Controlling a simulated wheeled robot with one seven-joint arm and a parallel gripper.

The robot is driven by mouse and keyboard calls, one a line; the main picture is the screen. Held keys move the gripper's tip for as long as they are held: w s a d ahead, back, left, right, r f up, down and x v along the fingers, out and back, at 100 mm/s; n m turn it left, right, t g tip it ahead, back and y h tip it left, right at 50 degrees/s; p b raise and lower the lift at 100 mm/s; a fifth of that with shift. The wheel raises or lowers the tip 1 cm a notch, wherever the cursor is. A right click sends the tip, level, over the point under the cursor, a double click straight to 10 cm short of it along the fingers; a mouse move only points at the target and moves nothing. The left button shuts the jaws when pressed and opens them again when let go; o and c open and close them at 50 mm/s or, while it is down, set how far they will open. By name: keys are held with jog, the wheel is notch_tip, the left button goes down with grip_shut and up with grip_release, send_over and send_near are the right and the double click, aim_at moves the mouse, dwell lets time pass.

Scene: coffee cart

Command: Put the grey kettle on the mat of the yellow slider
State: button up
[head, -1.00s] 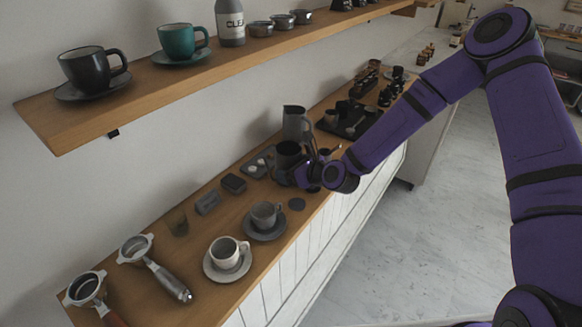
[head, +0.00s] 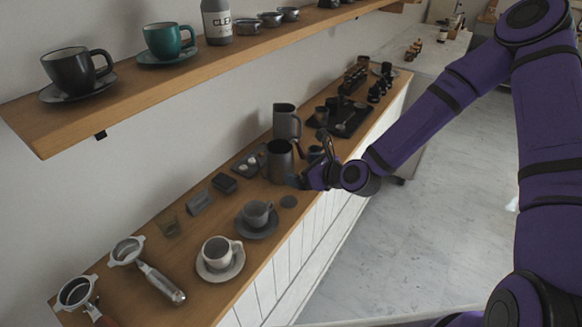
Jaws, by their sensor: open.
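A dark grey metal jug-like vessel (head: 280,162) stands upright on the wooden counter, left of my gripper. A taller grey pitcher (head: 286,122) stands just behind it. I cannot tell for sure which of the two is the grey kettle. My gripper (head: 309,166) is open and empty, close to the right side of the nearer vessel; whether a finger touches it is unclear. No yellow slider can be made out.
A dark tray (head: 343,120) with items lies farther back. A wooden shelf (head: 140,88) with cups hangs above the counter. Open floor lies to the right.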

jog(key=shift+v, duration=1.9)
